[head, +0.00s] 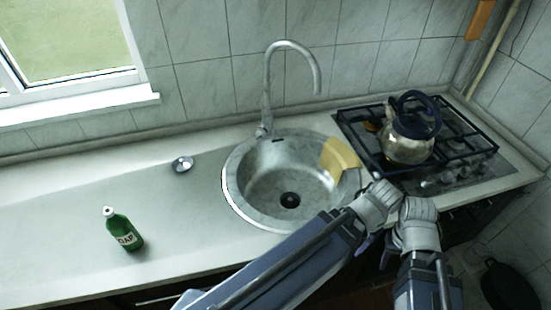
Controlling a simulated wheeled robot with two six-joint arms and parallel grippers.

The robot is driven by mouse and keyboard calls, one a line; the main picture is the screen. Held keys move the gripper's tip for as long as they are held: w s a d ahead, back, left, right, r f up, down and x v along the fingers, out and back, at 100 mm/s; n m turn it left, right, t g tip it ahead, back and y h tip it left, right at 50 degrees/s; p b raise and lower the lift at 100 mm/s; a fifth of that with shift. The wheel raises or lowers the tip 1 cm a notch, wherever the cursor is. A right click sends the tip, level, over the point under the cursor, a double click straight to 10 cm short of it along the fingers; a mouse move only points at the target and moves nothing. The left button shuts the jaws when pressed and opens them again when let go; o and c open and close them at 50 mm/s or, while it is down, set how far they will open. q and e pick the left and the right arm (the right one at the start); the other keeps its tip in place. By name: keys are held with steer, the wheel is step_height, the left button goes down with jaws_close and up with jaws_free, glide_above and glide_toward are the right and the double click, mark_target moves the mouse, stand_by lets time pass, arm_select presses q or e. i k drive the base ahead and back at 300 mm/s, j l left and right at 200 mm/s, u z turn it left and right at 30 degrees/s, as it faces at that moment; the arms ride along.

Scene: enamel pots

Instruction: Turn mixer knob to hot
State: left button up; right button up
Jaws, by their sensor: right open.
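The mixer is a tall curved metal tap (272,72) behind the round sink (237,185). Its small knob (261,131) is at the base of the tap, too small to tell which way it is turned. My two arms come in from the bottom, with their wrists close together at the counter's front edge, right of the sink. My right gripper (387,250) is open, partly hidden beside the wrists and well away from the knob. My left gripper is mostly hidden by its own arm, and its jaws cannot be made out.
A yellow cloth or sponge (341,156) lies on the sink's right rim. A kettle (406,143) stands on the gas hob (465,172) at right. A green bottle (124,232) and a small metal piece (182,164) are on the left counter, which is otherwise clear.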

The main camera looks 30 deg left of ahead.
mark_target(261, 133)
steer(key=u, duration=1.25)
steer(key=k+j, duration=0.05)
